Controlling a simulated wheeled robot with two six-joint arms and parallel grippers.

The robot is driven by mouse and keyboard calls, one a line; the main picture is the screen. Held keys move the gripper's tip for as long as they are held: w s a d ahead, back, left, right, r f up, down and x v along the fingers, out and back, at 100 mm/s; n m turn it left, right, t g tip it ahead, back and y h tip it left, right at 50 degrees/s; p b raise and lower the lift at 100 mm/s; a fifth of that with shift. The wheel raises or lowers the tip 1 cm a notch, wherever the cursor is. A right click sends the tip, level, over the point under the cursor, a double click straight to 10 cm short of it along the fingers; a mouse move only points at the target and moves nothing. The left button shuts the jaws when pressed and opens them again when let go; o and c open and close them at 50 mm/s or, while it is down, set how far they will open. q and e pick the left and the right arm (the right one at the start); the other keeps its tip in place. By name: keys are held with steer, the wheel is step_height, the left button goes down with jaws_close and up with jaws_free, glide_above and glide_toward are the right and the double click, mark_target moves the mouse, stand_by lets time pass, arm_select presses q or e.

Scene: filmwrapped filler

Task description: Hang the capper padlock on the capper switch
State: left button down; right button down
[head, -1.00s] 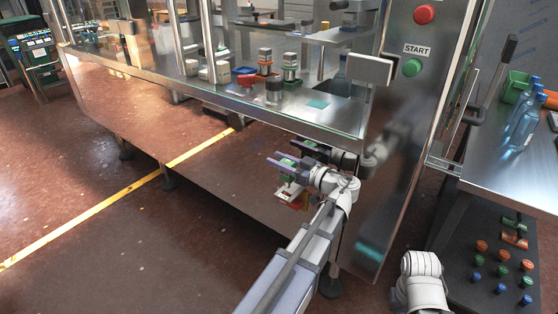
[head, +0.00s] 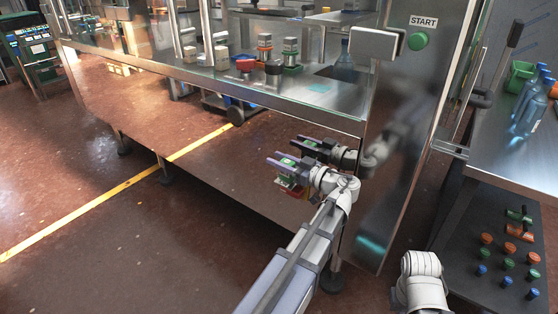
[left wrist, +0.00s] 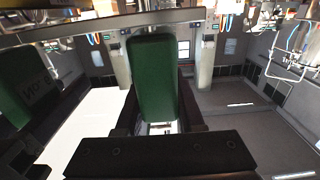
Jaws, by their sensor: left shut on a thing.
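My left gripper (head: 281,163) is shut on a small green thing with white and red parts at its lower side, held in front of the shiny steel panel below the machine's deck. In the left wrist view a dark green block (left wrist: 153,80) stands between the dark fingers. I take it for the padlock, but its shackle is not visible. A second green block with unreadable lettering shows at the left edge of that view, possibly a reflection. I cannot make out which part is the capper switch. My right gripper is out of view; only part of my right arm shows.
The steel panel (head: 240,145) mirrors my left arm. A steel column with a green START button (head: 418,41) rises to the right. On the deck stand a red knob (head: 246,65) and several small blocks. A side table (head: 500,155) carries bottles; coloured knobs sit below it.

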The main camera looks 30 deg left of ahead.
arm_select(q)
steer(key=shift+f+b, duration=0.3)
steer(key=shift+f, duration=0.05)
stand_by(1.0)
steer(key=shift+c, duration=2.2)
jaws_free()
steer(key=d, duration=0.7)
steer(key=shift+s+d, duration=0.35)
steer(key=shift+d, duration=0.05)
